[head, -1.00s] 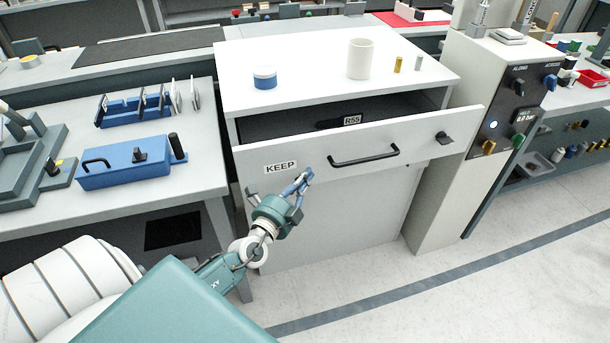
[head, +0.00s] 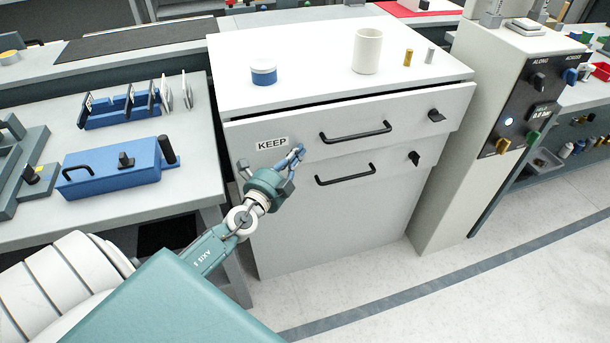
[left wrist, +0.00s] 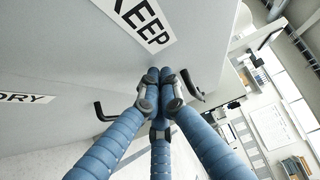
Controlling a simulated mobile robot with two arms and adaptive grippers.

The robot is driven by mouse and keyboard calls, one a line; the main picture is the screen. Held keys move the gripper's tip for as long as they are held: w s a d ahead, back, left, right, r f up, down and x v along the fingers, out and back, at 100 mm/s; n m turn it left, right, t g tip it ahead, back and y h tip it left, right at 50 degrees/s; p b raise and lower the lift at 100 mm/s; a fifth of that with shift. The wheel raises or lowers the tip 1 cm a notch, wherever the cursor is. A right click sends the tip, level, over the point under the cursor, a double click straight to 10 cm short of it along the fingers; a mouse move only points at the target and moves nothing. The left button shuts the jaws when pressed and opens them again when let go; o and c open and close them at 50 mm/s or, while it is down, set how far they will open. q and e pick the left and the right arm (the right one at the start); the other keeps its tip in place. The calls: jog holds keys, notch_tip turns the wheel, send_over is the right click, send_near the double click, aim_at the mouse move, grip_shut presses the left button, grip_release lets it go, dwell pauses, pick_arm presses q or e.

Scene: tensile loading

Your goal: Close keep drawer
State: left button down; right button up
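The keep drawer (head: 400,110) is the upper drawer of the white cabinet, with a black handle (head: 355,132) and a KEEP label (head: 271,144). Its front stands slightly out from the cabinet, with a thin dark gap under the top. My left gripper (head: 298,152) is at the lower part of this front, right of the label. In the left wrist view its blue fingertips (left wrist: 160,78) are together, with nothing seen between them, close below the KEEP label (left wrist: 145,22). I cannot tell whether they touch the front. My right gripper is not in view.
A lower drawer with its own handle (head: 345,175) sits below. A blue-banded tub (head: 263,73), a white cup (head: 367,52) and small cylinders stand on the cabinet top (head: 310,60). A control column (head: 470,130) stands right; a side bench (head: 85,205) stands left.

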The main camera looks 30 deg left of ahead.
pick_arm(q)
jog(key=shift+w+a+b, duration=0.45)
jog(key=shift+w+a, duration=0.3)
jog(key=shift+a, duration=0.2)
jog(key=shift+w+a+r, duration=0.15)
jog(key=shift+a+r, duration=0.1)
send_near(293, 145)
jog(key=shift+s+d+f, duration=0.1)
jog(key=shift+s, duration=0.35)
jog(key=shift+s+d+f, duration=0.1)
jog(key=shift+s+d, duration=0.05)
jog(key=shift+s, duration=0.35)
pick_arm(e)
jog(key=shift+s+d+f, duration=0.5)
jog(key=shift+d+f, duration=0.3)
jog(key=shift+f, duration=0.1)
